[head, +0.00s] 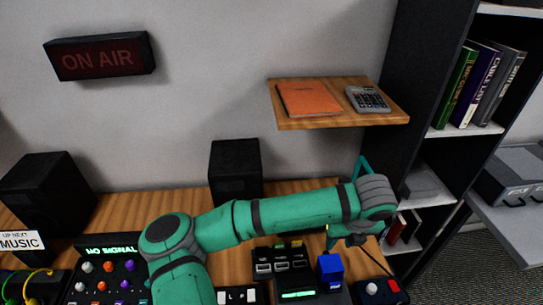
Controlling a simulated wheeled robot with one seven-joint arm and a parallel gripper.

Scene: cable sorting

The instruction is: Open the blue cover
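The blue cover (330,267) is a small box-shaped piece on the dark desk equipment, at the lower right of centre in the head view. It looks closed, and whatever is beneath it is hidden. My green arm reaches across the desk from the lower left. My gripper (352,238) is at the arm's far end, above and slightly right of the blue cover in the picture. It appears apart from the cover. Its fingertips are small and partly hidden by the wrist, so I cannot tell how far they are spread.
A dark port box (282,262) stands left of the cover, and a panel with a red button (393,286) stands right. A knob panel (105,280) is at lower left. Speakers (235,170) stand behind my arm. A wooden shelf (335,122) juts from the wall above.

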